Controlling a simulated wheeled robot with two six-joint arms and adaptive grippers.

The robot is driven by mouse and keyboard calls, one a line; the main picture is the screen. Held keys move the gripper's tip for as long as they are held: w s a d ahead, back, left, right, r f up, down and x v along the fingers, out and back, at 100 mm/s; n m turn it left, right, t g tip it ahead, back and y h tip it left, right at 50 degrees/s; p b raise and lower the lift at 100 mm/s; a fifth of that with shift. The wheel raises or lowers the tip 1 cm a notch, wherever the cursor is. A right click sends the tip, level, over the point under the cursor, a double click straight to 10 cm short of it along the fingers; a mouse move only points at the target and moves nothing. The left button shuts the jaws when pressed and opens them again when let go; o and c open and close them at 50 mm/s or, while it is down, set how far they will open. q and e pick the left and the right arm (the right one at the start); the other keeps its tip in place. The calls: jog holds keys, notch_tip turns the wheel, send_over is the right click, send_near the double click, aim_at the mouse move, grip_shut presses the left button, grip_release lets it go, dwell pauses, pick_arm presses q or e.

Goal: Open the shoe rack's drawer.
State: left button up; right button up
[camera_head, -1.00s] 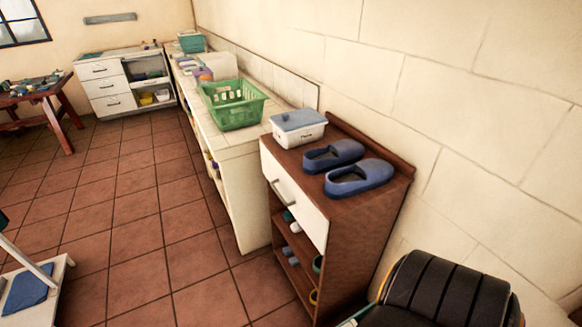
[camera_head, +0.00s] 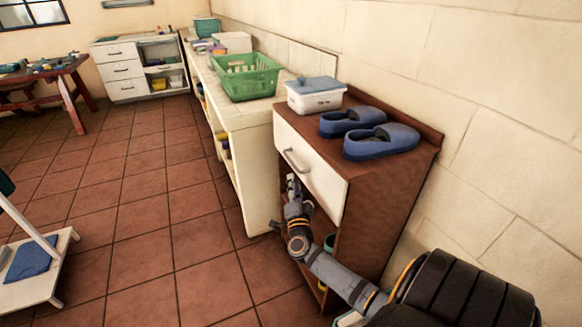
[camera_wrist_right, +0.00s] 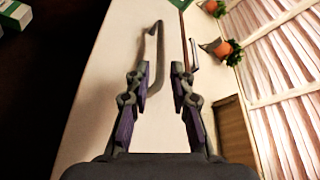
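The brown shoe rack (camera_head: 372,222) stands against the wall at the right in the head view. Its white drawer (camera_head: 325,184) looks shut, with a metal bar handle (camera_head: 294,162) on its front. My right gripper (camera_head: 292,182) is just below the handle, in front of the drawer. In the right wrist view, my right gripper's two fingers (camera_wrist_right: 160,72) are apart. The curved handle (camera_wrist_right: 154,62) shows beyond and between the fingertips, against the pale drawer front (camera_wrist_right: 112,60); I cannot tell whether they touch. My left gripper is not in view.
Blue slippers (camera_head: 382,141) and a lidded white box (camera_head: 315,95) sit on the rack. A tiled counter (camera_head: 247,118) with a green basket (camera_head: 246,77) adjoins it. A white stand (camera_head: 40,275) is at the lower left. The tiled floor (camera_head: 150,215) between is clear.

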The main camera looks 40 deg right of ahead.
aim_at(291, 160)
jog(key=b+x, duration=0.1)
jog(key=x, duration=0.8)
jog(key=shift+w+d+r+b, duration=0.1)
jog(key=shift+w+d+b, duration=0.1)
jog(key=shift+w+b, duration=0.1)
jog(key=shift+w+d+r, duration=0.1)
jog(key=shift+w+d, duration=0.15)
jog(key=shift+w, duration=0.05)
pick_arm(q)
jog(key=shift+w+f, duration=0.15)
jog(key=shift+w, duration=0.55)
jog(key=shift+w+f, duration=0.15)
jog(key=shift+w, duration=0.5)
pick_arm(e)
grip_shut()
